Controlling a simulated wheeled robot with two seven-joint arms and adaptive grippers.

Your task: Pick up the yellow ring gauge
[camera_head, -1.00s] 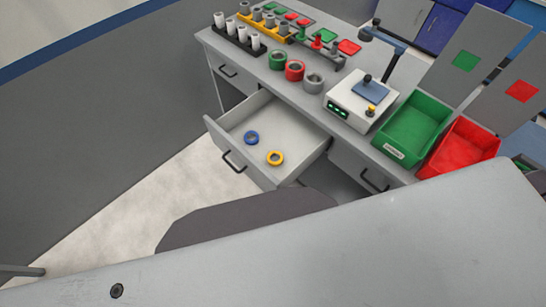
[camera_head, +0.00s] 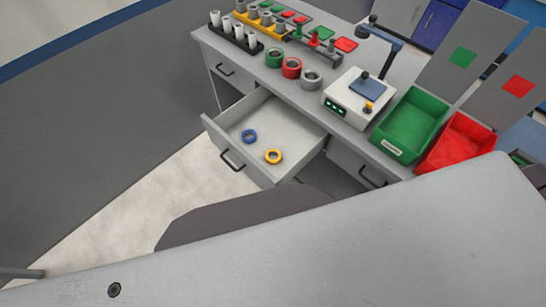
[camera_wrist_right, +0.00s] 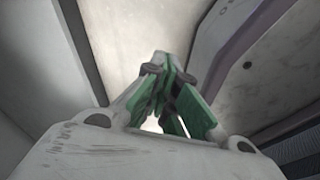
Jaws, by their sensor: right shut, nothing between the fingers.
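The yellow ring gauge (camera_head: 273,156) lies flat in the open drawer (camera_head: 225,145) of the grey workbench in the head view. A blue ring gauge (camera_head: 249,136) lies in the same drawer, behind and to the left of it, apart from it. My right gripper (camera_wrist_right: 167,75) shows in the right wrist view, its green-padded fingers together with nothing between them. No ring shows in that wrist view. My left gripper is in neither view, and the head view shows no gripper near the drawer.
On the bench top (camera_head: 225,47) stand green (camera_head: 274,58), red (camera_head: 291,68) and grey (camera_head: 310,79) rings, a white device (camera_head: 352,103), racks of cylinders, and a green bin (camera_head: 412,125) and red bin (camera_head: 460,142). The drawer's front panel (camera_head: 235,155) stands out over open floor.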

